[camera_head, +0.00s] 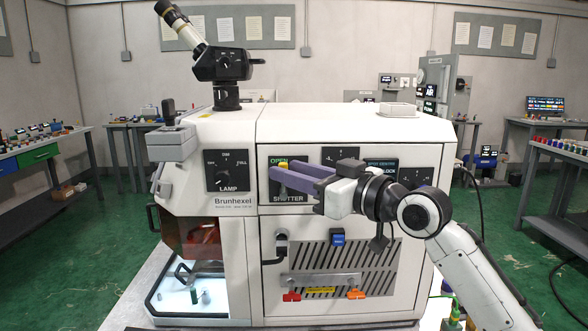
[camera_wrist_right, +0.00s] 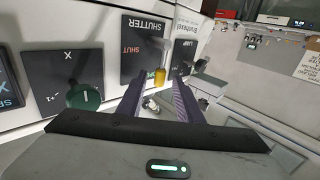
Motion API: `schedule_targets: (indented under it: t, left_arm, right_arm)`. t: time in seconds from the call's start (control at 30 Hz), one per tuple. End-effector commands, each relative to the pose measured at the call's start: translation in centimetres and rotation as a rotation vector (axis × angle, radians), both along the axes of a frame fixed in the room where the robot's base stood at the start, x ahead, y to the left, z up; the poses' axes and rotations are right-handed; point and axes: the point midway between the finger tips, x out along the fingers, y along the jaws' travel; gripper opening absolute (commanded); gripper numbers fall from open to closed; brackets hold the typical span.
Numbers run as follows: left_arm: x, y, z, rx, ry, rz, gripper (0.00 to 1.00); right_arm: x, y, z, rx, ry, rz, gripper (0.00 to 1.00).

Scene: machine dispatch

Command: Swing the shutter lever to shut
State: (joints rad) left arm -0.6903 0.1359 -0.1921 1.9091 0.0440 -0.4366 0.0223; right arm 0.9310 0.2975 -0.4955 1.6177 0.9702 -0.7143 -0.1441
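The shutter panel (camera_head: 289,198) is a dark plate on the machine's front, marked OPEN at the top and SHUTTER at the bottom. The shutter lever's yellow knob (camera_head: 283,164) shows near the OPEN mark; the fingers hide much of the rest. In the right wrist view the yellow knob (camera_wrist_right: 160,76) stands between the two fingertips, with a gap on each side, and the panel (camera_wrist_right: 139,62) shows a red SHUT mark. My right gripper (camera_head: 275,171) has its purple fingers apart, reaching left across the panel. My left gripper is not in view.
A lamp dial panel (camera_head: 227,170) sits left of the shutter panel, and other dial panels lie to the right. A microscope eyepiece (camera_head: 222,65) rises above the machine (camera_head: 350,125). Below are a vented door with a handle bar (camera_head: 320,280) and coloured latches.

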Motion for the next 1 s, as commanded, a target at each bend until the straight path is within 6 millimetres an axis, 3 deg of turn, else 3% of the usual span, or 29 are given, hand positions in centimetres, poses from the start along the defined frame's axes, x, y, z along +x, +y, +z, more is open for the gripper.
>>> schedule_targets:
  t: [0.23,0.43,0.77,1.0]
  left_arm:
    - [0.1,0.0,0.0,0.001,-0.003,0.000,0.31]
    - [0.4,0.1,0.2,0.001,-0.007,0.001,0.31]
    - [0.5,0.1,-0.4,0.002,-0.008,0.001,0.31]
    - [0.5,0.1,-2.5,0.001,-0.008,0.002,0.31]
  right_arm:
    - [0.1,0.0,0.0,0.000,0.000,-0.001,0.33]
    - [0.1,0.0,0.0,0.000,0.000,-0.001,0.01]
    - [0.1,-0.1,-0.3,0.026,0.001,-0.001,0.00]
    - [0.1,-0.8,-1.1,0.148,0.002,-0.001,0.00]
